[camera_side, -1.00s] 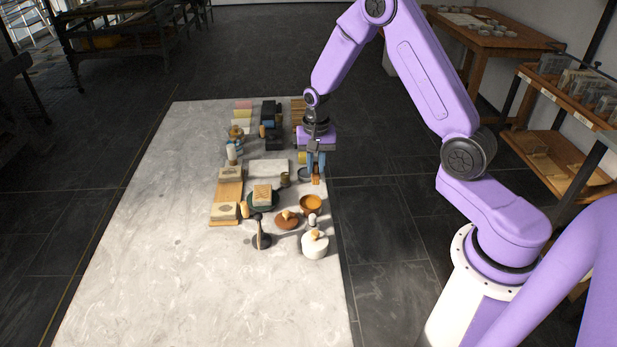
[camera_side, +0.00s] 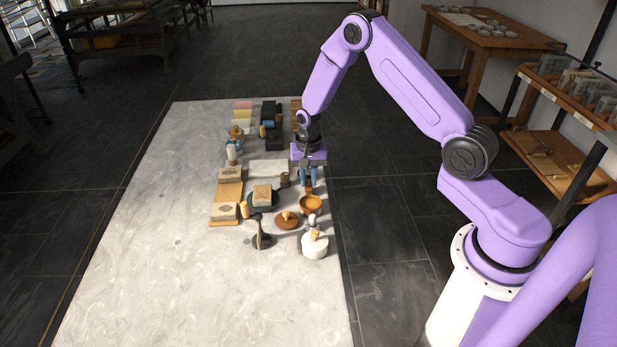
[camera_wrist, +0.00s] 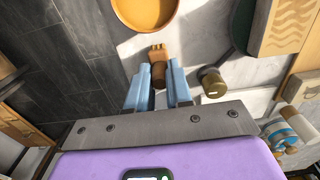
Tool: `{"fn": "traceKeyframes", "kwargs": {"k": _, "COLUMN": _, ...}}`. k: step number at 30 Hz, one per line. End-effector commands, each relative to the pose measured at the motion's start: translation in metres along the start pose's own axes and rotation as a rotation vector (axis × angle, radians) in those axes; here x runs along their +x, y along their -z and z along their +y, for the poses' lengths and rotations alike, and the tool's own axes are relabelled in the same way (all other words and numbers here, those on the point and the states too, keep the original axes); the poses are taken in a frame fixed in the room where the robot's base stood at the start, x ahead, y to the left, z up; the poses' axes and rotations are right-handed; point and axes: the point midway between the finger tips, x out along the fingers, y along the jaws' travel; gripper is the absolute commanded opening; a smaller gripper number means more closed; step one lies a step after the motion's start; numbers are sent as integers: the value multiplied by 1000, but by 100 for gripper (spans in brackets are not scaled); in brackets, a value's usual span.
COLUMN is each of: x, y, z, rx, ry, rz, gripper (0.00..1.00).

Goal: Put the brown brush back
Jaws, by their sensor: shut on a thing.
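My gripper (camera_side: 308,182) is over the right edge of the pale stone table (camera_side: 200,290), just behind the orange bowl (camera_side: 312,209). In the wrist view its two light-blue fingers (camera_wrist: 158,76) are shut on the brown brush (camera_wrist: 158,72). The brush has a dark brown body and a tan, ridged end (camera_wrist: 158,53) that points toward the bowl. The orange bowl also shows at the top of the wrist view (camera_wrist: 145,12), apart from the brush. In the side view the fingers mostly hide the brush.
Left of the gripper stands a small dark olive jar (camera_side: 285,180). A patterned block (camera_side: 262,195) sits on a dark green base. A brown lid-like disc (camera_side: 287,220) and a white pot (camera_side: 314,246) are nearer the camera. The table's front and left are clear.

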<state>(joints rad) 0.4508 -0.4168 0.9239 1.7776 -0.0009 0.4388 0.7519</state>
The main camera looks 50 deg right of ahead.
Motion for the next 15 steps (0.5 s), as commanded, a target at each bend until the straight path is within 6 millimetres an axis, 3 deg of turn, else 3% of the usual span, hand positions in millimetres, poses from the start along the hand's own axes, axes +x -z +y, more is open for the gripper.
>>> {"fn": "traceKeyframes", "kwargs": {"k": 3, "x": 3, "y": 0, "z": 0, "rx": 0, "ry": -1, "rz": -1, "gripper": 0}}
{"fn": "traceKeyframes", "kwargs": {"k": 4, "x": 3, "y": 0, "z": 0, "rx": 0, "ry": -1, "rz": -1, "gripper": 23}}
{"fn": "traceKeyframes", "kwargs": {"k": 6, "x": 3, "y": 0, "z": 0, "rx": 0, "ry": 0, "rz": 0, "gripper": 45}}
{"fn": "traceKeyframes", "kwargs": {"k": 15, "x": 2, "y": 0, "z": 0, "rx": 0, "ry": 0, "rz": 0, "gripper": 45}}
